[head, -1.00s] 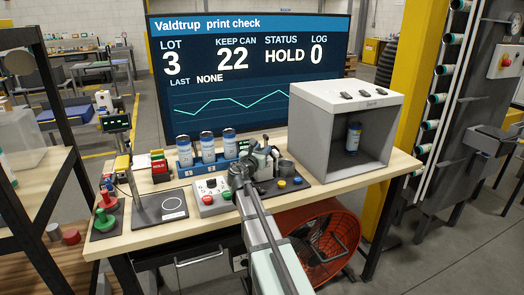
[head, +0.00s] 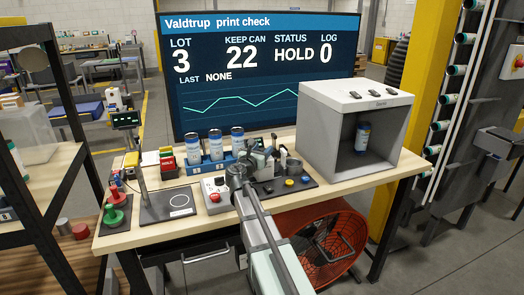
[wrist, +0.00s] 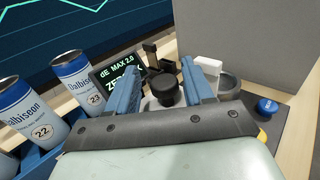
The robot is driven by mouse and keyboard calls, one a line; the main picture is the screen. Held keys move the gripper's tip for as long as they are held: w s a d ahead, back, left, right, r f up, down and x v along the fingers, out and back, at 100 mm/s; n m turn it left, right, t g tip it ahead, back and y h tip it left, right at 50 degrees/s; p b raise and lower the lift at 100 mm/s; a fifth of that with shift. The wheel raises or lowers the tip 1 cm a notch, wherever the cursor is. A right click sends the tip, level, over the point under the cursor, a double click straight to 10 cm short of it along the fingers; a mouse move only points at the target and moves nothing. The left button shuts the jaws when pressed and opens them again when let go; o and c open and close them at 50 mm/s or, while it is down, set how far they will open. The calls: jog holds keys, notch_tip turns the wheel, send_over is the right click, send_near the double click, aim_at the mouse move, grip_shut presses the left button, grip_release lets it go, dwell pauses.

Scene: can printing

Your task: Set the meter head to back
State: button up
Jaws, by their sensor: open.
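The meter stands on a dark base (head: 312,184) at the middle of the bench. In the wrist view its small screen (wrist: 113,68) reads "dE MAX 2.0" above a partly covered line starting "ZE". A black round knob (wrist: 166,89), apparently on the meter head, shows between my fingers. My gripper (wrist: 172,68) is open, with one blue finger on each side of the knob; I cannot tell whether they touch it. In the head view my gripper (head: 262,158) and arm hide much of the meter, so the head's setting is unclear.
Several cans stand in a blue rack (head: 187,168) left of my gripper. A grey booth (head: 310,140) holding a can is to the right. A control box with a red button (head: 215,197) stands in front of the rack. A blue button (wrist: 267,105) sits right of the meter.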

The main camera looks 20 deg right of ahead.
jog(key=shift+s, duration=0.1)
jog(key=v, duration=1.3)
jog(key=shift+s+a, duration=0.2)
jog(key=shift+a, duration=0.1)
